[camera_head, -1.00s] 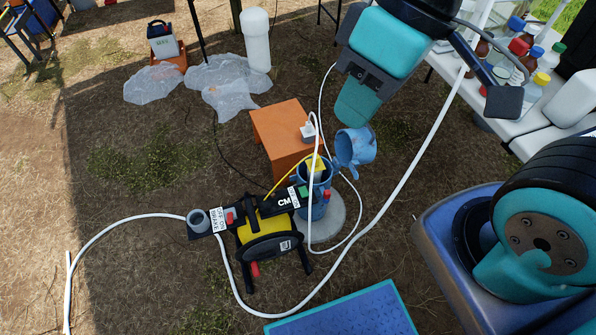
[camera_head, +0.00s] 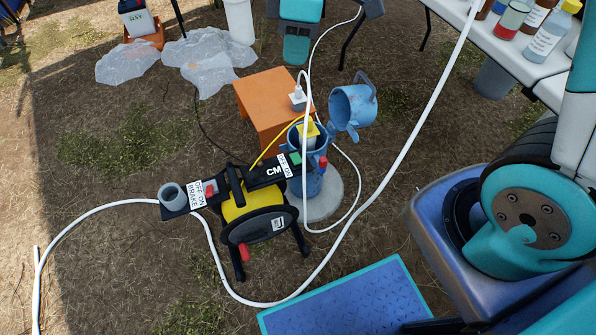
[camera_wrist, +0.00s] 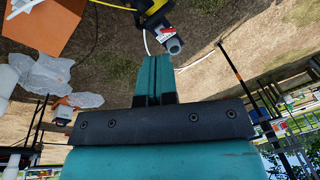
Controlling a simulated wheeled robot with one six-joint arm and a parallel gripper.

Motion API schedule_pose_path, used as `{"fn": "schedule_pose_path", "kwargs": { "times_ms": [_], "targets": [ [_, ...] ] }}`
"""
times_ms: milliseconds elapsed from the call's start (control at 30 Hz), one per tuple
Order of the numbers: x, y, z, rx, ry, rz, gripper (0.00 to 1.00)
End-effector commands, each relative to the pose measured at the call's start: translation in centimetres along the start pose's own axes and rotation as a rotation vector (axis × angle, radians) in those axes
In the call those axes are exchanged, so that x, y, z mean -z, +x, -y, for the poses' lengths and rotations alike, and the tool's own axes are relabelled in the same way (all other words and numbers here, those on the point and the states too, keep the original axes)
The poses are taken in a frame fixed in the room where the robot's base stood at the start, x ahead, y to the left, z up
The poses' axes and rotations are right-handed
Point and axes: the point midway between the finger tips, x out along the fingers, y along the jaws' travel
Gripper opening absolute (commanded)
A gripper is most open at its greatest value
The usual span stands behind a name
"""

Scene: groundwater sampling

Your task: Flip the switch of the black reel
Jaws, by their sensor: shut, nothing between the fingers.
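The black reel (camera_head: 259,223), with a yellow drum, stands on dark legs at the middle of the head view. Its top bar has a red switch (camera_head: 209,190) beside a label reading OFF ON BRAKE at the left. Another OFF ON label sits at the right end, with green and red parts close by. My gripper (camera_head: 296,52) shows at the top edge of the head view, beyond the reel and apart from it. In the wrist view its teal fingers (camera_wrist: 154,65) are together and empty. Part of the reel (camera_wrist: 152,8) shows above them, with its grey cylinder (camera_wrist: 173,46).
A blue well pipe (camera_head: 311,185) with an open lid stands right behind the reel, beside an orange box (camera_head: 262,108). A white hose (camera_head: 345,228) loops around the reel's front. Bottles stand on a white table (camera_head: 500,50).

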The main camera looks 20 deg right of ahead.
Motion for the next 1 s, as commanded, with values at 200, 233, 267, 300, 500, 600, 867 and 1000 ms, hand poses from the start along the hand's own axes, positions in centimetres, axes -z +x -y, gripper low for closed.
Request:
{"fn": "schedule_pose_path", "kwargs": {
  "times_ms": [200, 233, 267, 300, 500, 600, 867, 1000],
  "targets": [
    [-0.4, 16.2, -9.4, 0.033, -0.247, 0.115, 0.0],
    [-0.5, 17.7, -10.2, 0.039, -0.276, 0.126, 0.0],
    [-0.6, 19.0, -11.0, 0.045, -0.302, 0.136, 0.0],
    [-0.8, 20.6, -11.8, 0.052, -0.332, 0.148, 0.0],
    [-1.2, 24.4, -14.0, 0.071, -0.42, 0.179, 0.0],
    [-1.3, 24.6, -14.2, 0.073, -0.43, 0.182, 0.0],
    [-1.3, 24.5, -14.2, 0.074, -0.429, 0.182, 0.0],
    [-1.5, 25.4, -14.1, 0.076, -0.428, 0.183, 0.0]
  ]
}}
